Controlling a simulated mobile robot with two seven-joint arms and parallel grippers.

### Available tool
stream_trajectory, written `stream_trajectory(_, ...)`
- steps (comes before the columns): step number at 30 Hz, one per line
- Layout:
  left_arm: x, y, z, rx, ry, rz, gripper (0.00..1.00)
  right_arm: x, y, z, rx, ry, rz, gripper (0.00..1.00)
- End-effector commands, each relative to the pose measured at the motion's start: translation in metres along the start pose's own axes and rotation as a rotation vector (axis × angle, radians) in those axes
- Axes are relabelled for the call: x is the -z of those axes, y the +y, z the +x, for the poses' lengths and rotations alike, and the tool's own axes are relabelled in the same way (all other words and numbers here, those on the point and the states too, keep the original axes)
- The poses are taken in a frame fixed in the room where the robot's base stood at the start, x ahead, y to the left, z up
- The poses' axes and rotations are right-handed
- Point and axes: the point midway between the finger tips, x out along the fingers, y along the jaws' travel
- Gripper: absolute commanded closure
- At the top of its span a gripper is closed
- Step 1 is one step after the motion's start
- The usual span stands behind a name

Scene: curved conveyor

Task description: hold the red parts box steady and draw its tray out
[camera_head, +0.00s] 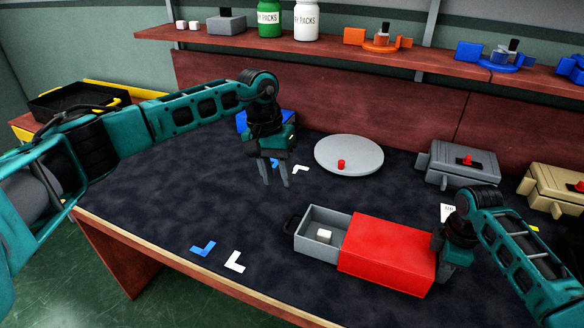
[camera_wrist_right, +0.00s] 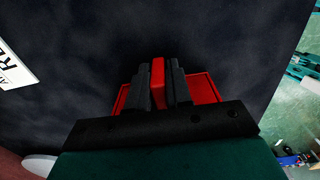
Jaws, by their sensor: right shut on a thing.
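The red parts box (camera_head: 385,252) lies on the dark mat at the front right of the table. Its grey tray (camera_head: 315,242) sticks out from the box's left end, with a small white block (camera_head: 324,235) inside and a black handle (camera_head: 291,224) on its left face. My right gripper is at the box's right end; in the right wrist view its fingers (camera_wrist_right: 160,85) are shut on a red part of the box. My left gripper (camera_head: 274,185) points down with fingers apart, above the mat to the left and behind the tray, touching nothing that I can see.
A grey round disc (camera_head: 349,157) with a red knob lies behind the box. Grey (camera_head: 463,164) and tan (camera_head: 556,188) boxes stand at the right. Blue (camera_head: 203,248) and white (camera_head: 234,262) L-shaped marks lie near the front edge. A shelf (camera_head: 340,50) runs above the back.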

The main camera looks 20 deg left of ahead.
Motion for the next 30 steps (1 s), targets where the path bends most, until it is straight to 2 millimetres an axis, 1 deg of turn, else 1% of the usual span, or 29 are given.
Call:
stream_trajectory(1, 0.000, 0.000, 0.000, 0.000, 0.000, 0.000, 0.62, 0.001, 0.000, 0.000, 0.000, 0.001, -0.001, 0.80)
stream_trajectory(10, 0.000, 0.000, 0.000, 0.000, 0.000, 0.000, 0.62, 0.000, 0.000, 0.000, 0.000, 0.000, -0.001, 0.51)
stream_trajectory(17, 0.000, 0.000, 0.000, 0.000, 0.000, 0.000, 0.62, 0.000, 0.000, -0.001, 0.000, 0.000, 0.000, 0.51)
stream_trajectory(20, 0.000, 0.000, 0.000, 0.000, 0.000, 0.000, 0.62, 0.000, 0.001, -0.005, -0.002, 0.001, 0.000, 0.51)
stream_trajectory(23, 0.000, 0.000, 0.000, 0.000, 0.000, 0.000, 0.62, 0.000, 0.001, -0.018, -0.004, 0.001, 0.000, 0.51)
stream_trajectory(30, 0.000, 0.000, 0.000, 0.000, 0.000, 0.000, 0.62, 0.000, 0.001, -0.070, -0.005, 0.001, -0.001, 0.51)
